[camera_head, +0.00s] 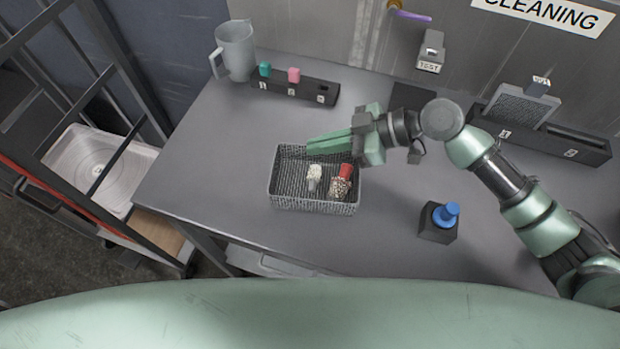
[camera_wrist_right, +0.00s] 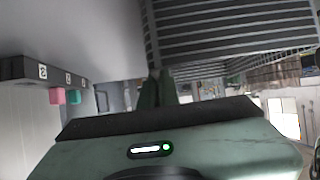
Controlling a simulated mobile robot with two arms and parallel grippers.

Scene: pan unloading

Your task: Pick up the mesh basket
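The mesh basket (camera_head: 313,205) is a grey wire-mesh rectangle on the grey table. It holds small items, among them a pale one (camera_head: 314,178) and a red-topped one (camera_head: 342,181). My right gripper (camera_head: 308,146) lies along the basket's far rim, its green fingers pointing left. In the right wrist view, the fingers (camera_wrist_right: 158,88) look close together, with the basket's mesh wall (camera_wrist_right: 225,35) just beyond their tips. I cannot tell whether the rim is between them. My left gripper is not in view.
A grey pitcher (camera_head: 235,50) and a numbered block (camera_head: 297,89) with green and pink pieces stand behind. A black block with a blue knob (camera_head: 446,214) is right of the basket. A numbered rack (camera_head: 560,142) is at far right. The table left of the basket is clear.

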